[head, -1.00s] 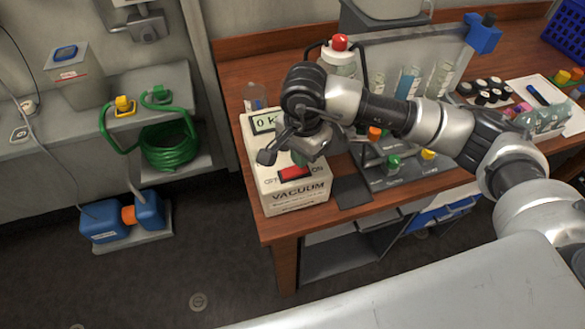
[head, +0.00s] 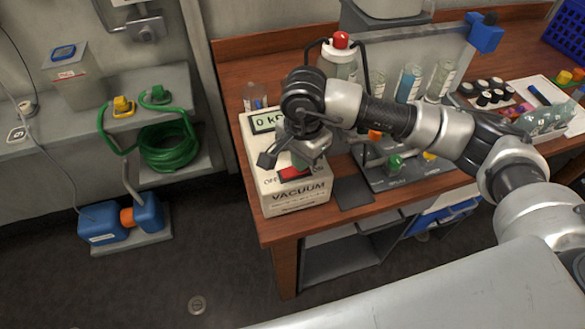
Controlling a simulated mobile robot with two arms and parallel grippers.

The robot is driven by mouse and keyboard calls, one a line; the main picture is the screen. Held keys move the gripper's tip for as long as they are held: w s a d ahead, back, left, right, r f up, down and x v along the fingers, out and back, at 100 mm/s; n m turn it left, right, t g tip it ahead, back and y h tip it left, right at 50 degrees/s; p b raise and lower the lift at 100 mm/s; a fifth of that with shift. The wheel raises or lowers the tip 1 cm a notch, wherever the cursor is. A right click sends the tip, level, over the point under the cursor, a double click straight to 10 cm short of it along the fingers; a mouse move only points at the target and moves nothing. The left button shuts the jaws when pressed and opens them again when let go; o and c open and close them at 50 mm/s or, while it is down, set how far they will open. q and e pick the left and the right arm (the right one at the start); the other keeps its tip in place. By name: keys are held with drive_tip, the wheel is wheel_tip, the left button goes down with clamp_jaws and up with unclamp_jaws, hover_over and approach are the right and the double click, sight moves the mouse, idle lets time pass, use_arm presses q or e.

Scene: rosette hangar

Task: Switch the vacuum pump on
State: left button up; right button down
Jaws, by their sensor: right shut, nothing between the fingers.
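The vacuum pump (head: 297,197) is a cream box marked VACUUM, standing at the left front corner of the wooden bench. Its display (head: 264,122) shows a 0 reading, partly hidden by my arm. A red rocker switch (head: 295,173) sits on its sloped face between the words OFF and ON. My right gripper (head: 300,160) is shut and empty, pointing down at the pump just above the switch; whether it touches the switch cannot be told. My left gripper is not in view.
A bottle with a red cap (head: 341,58) stands behind the pump with a black hose.

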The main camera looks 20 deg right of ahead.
drive_tip(key=shift+f+b, duration=0.45)
drive_tip(key=shift+f, duration=0.05)
drive_tip(key=shift+r, duration=0.1)
drive_tip(key=shift+r+p, duration=0.4)
drive_tip(key=shift+r, duration=0.4)
drive_tip(key=shift+r+p, duration=0.95)
drive_tip(key=shift+r, duration=1.75)
